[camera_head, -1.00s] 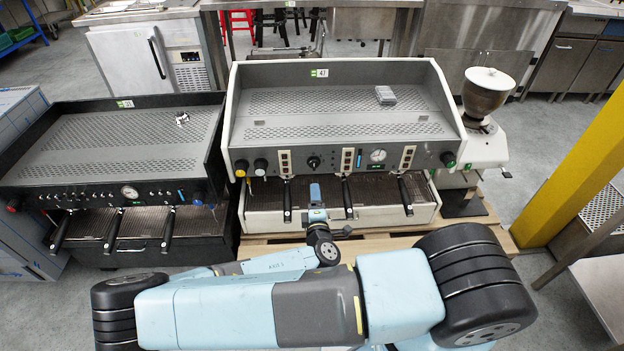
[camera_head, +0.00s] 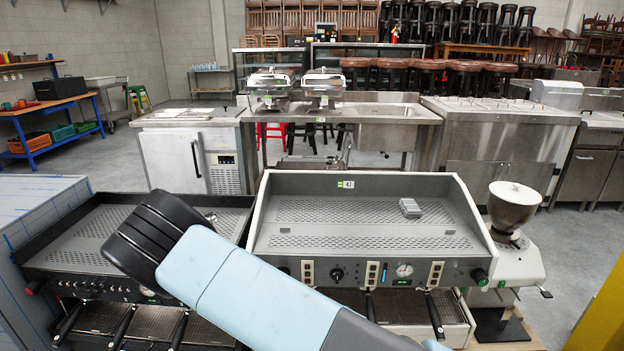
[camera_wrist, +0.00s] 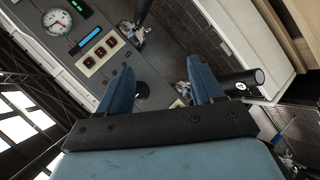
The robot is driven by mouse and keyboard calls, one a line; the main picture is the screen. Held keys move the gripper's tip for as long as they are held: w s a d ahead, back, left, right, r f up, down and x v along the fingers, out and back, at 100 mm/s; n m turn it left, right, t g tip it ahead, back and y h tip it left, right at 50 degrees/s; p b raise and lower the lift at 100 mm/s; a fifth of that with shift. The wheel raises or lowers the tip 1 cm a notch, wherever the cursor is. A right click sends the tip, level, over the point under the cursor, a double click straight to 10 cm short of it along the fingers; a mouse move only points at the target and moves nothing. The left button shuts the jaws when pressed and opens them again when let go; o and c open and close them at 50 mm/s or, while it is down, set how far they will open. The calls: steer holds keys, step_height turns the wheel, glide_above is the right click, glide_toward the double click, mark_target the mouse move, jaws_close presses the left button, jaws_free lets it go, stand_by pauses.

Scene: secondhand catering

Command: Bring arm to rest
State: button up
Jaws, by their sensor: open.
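My gripper (camera_wrist: 160,92) shows in the wrist view with its two blue fingers apart and nothing between them. It faces the front panel of an espresso machine, with a round gauge (camera_wrist: 57,21), lit buttons and a black-handled portafilter (camera_wrist: 243,80) close by. In the head view my arm crosses the lower left and middle, in front of the black espresso machine (camera_head: 90,258) and the white espresso machine (camera_head: 365,245). My gripper is out of sight in the head view.
A coffee grinder (camera_head: 512,245) stands right of the white machine. A small grey box (camera_head: 410,208) lies on its top. A steel sink bench (camera_head: 385,112) and a white-doored undercounter fridge (camera_head: 177,160) stand behind. A yellow post (camera_head: 603,310) rises at the lower right. Open floor lies behind the grinder.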

step_height(320, 180, up, 29)
steer(key=m+g+y, duration=0.6)
steer(key=m+y, duration=0.1)
steer(key=s+d+r+h, duration=0.1)
steer(key=s+d+r, duration=0.6)
steer(key=s+r, duration=0.3)
steer(key=s+d+r+m+t+h, duration=0.1)
steer(key=s+d+r, duration=0.7)
steer(key=s+r, duration=0.2)
steer(key=shift+r+m, duration=0.3)
steer(key=shift+r, duration=0.2)
